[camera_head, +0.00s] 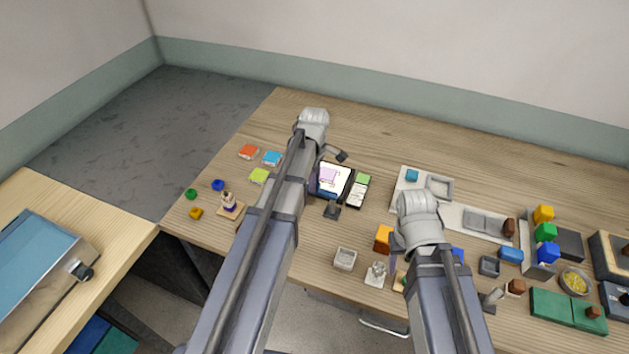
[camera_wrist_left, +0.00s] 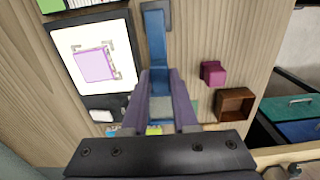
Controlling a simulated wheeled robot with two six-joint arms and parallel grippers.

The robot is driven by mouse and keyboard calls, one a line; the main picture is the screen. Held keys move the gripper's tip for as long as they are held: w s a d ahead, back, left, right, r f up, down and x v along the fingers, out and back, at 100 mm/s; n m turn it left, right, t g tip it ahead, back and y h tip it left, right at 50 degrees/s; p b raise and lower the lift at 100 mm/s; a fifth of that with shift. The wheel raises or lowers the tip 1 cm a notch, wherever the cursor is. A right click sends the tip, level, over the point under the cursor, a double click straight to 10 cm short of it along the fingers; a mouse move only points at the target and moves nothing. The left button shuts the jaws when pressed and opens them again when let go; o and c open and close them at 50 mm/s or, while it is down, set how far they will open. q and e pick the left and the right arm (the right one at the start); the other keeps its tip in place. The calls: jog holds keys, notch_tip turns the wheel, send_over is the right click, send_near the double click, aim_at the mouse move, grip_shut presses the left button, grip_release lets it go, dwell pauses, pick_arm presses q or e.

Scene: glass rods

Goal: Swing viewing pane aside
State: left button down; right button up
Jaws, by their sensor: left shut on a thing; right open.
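My left gripper (camera_wrist_left: 160,95) is shut with a narrow blue strip (camera_wrist_left: 155,50) running from between its fingers. The strip has a dark end block and stands beside a white framed panel (camera_wrist_left: 92,65) bearing a pink square. In the head view my left arm mostly hides this gripper, left of the black-framed panel (camera_head: 331,179). Which part is the viewing pane is not clear; the blue strip may be its edge or handle. My right gripper (camera_head: 398,250) is open, partly hidden by its arm, near an orange block (camera_head: 383,239).
A dark block (camera_head: 332,209) stands close in front of the panel. A magenta block (camera_wrist_left: 213,72) and an open brown box (camera_wrist_left: 235,105) lie right of my left fingers in the wrist view. Trays and small blocks crowd the table's right. The back of the table is clear.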

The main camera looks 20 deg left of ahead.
pick_arm(q)
jog(key=c, duration=0.7)
grip_release()
jog(key=shift+r, duration=0.15)
notch_tip(320, 180, up, 8)
jog(key=p, duration=0.8)
jog(key=shift+f, duration=0.2)
jog(key=shift+f, duration=0.1)
